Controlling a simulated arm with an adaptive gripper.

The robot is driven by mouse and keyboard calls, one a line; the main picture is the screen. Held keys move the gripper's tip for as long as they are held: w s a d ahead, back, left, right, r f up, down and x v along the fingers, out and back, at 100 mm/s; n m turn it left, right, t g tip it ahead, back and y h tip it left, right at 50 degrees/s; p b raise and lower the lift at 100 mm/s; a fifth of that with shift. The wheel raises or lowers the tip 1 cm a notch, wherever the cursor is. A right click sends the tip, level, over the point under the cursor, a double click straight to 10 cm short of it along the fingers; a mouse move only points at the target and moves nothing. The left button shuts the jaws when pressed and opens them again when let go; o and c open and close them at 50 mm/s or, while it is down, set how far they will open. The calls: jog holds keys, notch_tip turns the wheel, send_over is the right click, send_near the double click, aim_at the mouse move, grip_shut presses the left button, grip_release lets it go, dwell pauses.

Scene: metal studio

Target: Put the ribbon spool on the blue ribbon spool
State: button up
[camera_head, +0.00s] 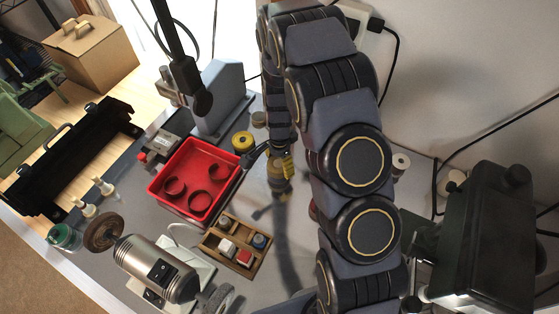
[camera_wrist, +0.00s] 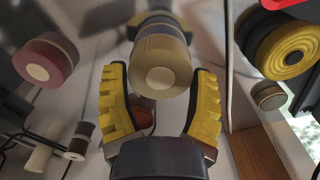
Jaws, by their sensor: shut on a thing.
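My gripper (camera_head: 284,167) has yellow ribbed fingers and is also in the wrist view (camera_wrist: 160,85). It is shut on a tan ribbon spool (camera_wrist: 162,62), whose round end faces the wrist camera between the fingertips. In the head view the held spool (camera_head: 275,166) is small and partly covered by the gripper, to the right of the red tray. I cannot tell whether it touches anything below. A greyish band shows behind its tan body in the wrist view. I cannot clearly identify the blue ribbon spool; my arm hides part of the table.
A red tray (camera_head: 195,165) holds dark red rings. A wooden organizer (camera_head: 225,263) holds small blocks. A maroon spool (camera_wrist: 45,62) is left in the wrist view. A grinder (camera_head: 155,268) stands at front.

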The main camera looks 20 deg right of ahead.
aim_at(279, 163)
jog(key=shift+f, duration=0.15)
jog(key=o, duration=1)
notch_tip(279, 163, up, 12)
jog(key=s+a+r+n, duration=0.1)
jog(key=s+r+n, duration=0.3)
jog(key=s, duration=0.4)
jog(key=s+a+r+n+g, duration=0.1)
jog(key=s+r+n, duration=0.4)
jog(key=s, duration=0.4)
jog(key=s+r+n, duration=0.5)
jog(key=s+r, duration=0.1)
jog(key=s, duration=0.3)
jog(key=shift+a+r+g, duration=0.25)
jog(key=shift+a+g, duration=0.05)
jog(key=shift+a, duration=0.1)
